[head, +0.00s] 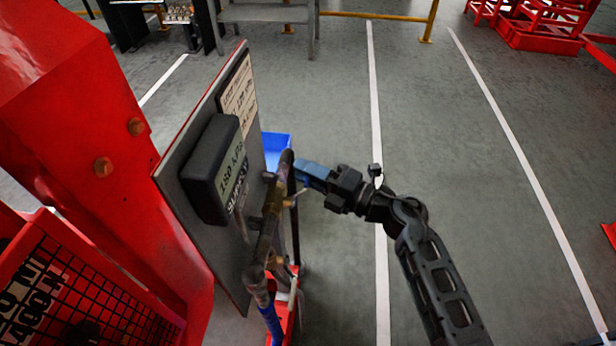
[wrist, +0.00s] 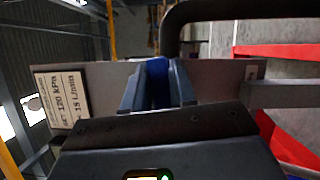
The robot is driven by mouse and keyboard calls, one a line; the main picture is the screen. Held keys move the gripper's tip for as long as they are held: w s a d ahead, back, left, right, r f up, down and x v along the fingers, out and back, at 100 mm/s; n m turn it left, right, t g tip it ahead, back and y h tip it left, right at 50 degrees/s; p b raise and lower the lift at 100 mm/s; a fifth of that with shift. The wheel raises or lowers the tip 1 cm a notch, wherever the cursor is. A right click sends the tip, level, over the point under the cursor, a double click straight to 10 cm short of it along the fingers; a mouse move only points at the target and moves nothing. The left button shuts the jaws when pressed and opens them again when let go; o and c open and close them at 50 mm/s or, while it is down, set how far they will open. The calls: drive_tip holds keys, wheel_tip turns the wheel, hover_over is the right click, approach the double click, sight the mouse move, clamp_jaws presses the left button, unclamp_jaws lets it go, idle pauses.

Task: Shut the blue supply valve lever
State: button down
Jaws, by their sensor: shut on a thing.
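The blue lever (wrist: 158,72) shows between my two finger pads in the wrist view. My gripper (head: 308,174) is shut on it, beside the upper part of the pipework (head: 268,225) in the head view. There the fingers hide most of the lever, and its exact angle cannot be told. A black gauge (head: 215,170) on the panel left of the pipe reads about 180 kPa.
A grey panel (head: 176,182) carries a printed plate (head: 240,98); the plate also shows in the wrist view (wrist: 66,99). A blue bin (head: 277,146) stands behind the pipework. A red frame (head: 90,130) fills the left.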

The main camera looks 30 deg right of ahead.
sight(307, 178)
drive_tip(key=n+b, duration=0.1)
drive_tip(key=r+n+y+b, duration=0.1)
drive_tip(key=n+b, duration=0.1)
drive_tip(key=r+n+t+b, duration=0.1)
drive_tip(key=shift+s+a+n, duration=0.25)
drive_tip(key=shift+s+n, duration=0.15)
drive_tip(key=n+b, duration=0.1)
drive_tip(key=n+y+b, duration=0.1)
drive_tip(key=r+n+b, duration=0.1)
drive_tip(key=shift+s+a+y, duration=0.3)
drive_tip(key=shift+s+y, duration=0.1)
drive_tip(key=n+b, duration=0.1)
drive_tip(key=s+r+n+y+b, duration=0.1)
drive_tip(key=n+b, duration=0.1)
drive_tip(key=a+n+y+b, duration=0.1)
drive_tip(key=n+b, duration=0.1)
drive_tip(key=shift+s+r+g, duration=0.2)
drive_tip(key=shift+g, duration=0.2)
drive_tip(key=n+g+y+b, duration=0.1)
drive_tip(key=n+b, duration=0.1)
drive_tip(key=s+a+n+y+b, duration=0.1)
drive_tip(key=n+b, duration=0.1)
drive_tip(key=n, duration=0.1)
drive_tip(key=s+r+n+g+y+b, duration=0.1)
drive_tip(key=n, duration=0.1)
drive_tip(key=shift+s+a+r+g+b, duration=0.1)
drive_tip(key=shift+s+a+g+b, duration=0.05)
drive_tip(key=shift+a+g+b, duration=0.2)
drive_tip(key=shift+n, duration=0.3)
